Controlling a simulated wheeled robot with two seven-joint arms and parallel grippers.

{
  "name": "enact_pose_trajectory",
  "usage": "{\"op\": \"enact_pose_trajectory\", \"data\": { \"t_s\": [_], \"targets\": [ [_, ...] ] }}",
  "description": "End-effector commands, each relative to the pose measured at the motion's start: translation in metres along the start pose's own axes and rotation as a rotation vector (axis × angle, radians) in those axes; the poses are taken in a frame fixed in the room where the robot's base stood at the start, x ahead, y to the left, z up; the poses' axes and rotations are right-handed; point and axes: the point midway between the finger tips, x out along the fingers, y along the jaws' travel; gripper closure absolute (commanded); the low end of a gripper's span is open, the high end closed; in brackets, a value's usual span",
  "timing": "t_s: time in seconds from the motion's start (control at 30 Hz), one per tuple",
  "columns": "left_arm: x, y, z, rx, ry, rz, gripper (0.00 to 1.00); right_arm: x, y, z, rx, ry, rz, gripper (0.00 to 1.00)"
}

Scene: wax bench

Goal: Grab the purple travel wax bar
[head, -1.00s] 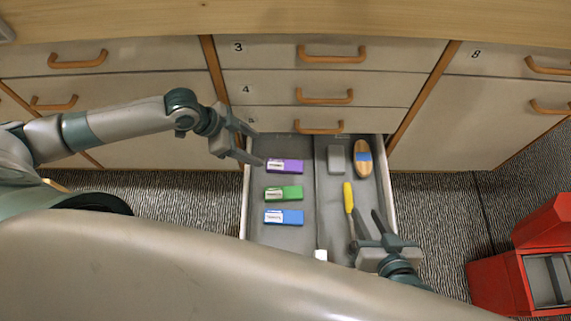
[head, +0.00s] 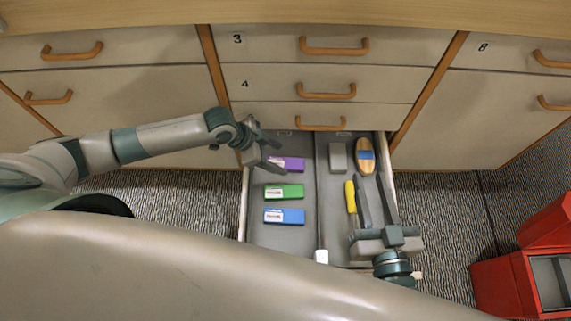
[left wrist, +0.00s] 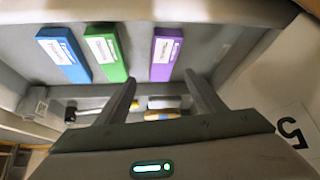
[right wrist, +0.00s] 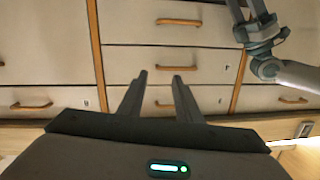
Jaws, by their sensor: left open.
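The purple travel wax bar (head: 292,164) lies at the back of the open drawer's left compartment. It also shows in the left wrist view (left wrist: 166,54), beyond and between the fingertips. My left gripper (head: 279,155) is open and empty; in the head view its fingers overlap the bar's left end. In the left wrist view (left wrist: 160,80) the bar is not between the fingers' inner faces, and I cannot tell the height gap. My right gripper (head: 369,178) is open and empty over the right compartment, its fingertips apart in the right wrist view (right wrist: 160,77).
A green bar (head: 284,192) and a blue bar (head: 285,216) lie in front of the purple one. Right of the divider (head: 322,200) are a grey block (head: 338,156), a cork-coloured brush (head: 365,150) and a yellow-handled tool (head: 350,197). A red box (head: 505,290) stands at right.

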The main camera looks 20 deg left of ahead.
Motion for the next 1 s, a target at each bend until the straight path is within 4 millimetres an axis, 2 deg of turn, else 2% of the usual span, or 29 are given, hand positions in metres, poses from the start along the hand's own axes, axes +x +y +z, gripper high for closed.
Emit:
{"op": "enact_pose_trajectory", "data": {
  "t_s": [0.47, 0.83, 1.0],
  "targets": [
    [0.004, -0.001, 0.002, 0.0, 0.0, 0.0, 0.38, 0.0, -0.001, -0.003, -0.002, 0.02, -0.002, 0.69],
    [0.033, -0.007, 0.014, -0.001, -0.001, -0.001, 0.38, -0.005, -0.013, -0.038, -0.015, 0.228, -0.023, 0.69],
    [0.048, -0.007, 0.013, 0.0, 0.0, -0.001, 0.38, -0.011, -0.018, -0.053, -0.018, 0.314, -0.031, 0.69]
  ]
}}
